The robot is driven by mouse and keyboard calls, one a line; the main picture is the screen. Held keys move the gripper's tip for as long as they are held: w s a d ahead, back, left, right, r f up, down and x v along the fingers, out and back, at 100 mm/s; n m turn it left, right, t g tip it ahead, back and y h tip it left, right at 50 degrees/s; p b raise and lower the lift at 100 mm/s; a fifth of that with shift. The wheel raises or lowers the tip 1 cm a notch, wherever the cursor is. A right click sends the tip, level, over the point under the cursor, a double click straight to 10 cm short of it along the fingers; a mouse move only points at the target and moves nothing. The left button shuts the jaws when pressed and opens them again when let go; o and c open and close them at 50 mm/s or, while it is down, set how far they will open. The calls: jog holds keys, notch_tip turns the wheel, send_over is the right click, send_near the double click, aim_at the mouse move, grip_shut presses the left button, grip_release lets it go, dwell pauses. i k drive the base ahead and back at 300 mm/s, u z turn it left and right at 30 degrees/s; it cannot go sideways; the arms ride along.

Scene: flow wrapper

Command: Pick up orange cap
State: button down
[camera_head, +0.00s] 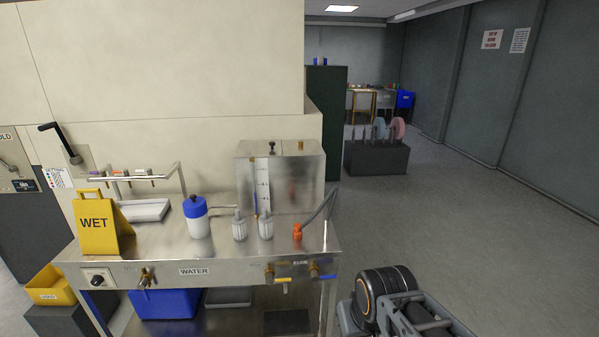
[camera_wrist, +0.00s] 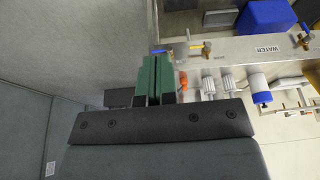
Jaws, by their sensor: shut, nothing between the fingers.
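The orange cap (camera_head: 297,232) stands upright near the right end of the steel bench top, by a dark hose. It also shows in the wrist view (camera_wrist: 183,80), small and just right of my fingertips. My gripper (camera_wrist: 155,75) has green fingers pressed together with nothing between them. It is apart from the cap. In the head view part of my arm shows at the bottom right, beyond the bench's right end; the fingertips cannot be made out there.
Two ribbed whitish bottles (camera_head: 252,225) and a blue-capped bottle (camera_head: 197,217) stand left of the cap. A steel tank (camera_head: 300,180) rises behind. A yellow WET sign (camera_head: 92,226) stands at the left. Brass valves (camera_head: 270,272) line the front edge. Open floor lies to the right.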

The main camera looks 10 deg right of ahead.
aim_at(297, 235)
jog(key=u, duration=0.5)
jog(key=k, duration=0.6)
jog(key=u, duration=1.05)
jog(key=i, duration=1.85)
jog(key=z, duration=1.25)
jog(key=i, duration=0.75)
jog(key=z, duration=0.7)
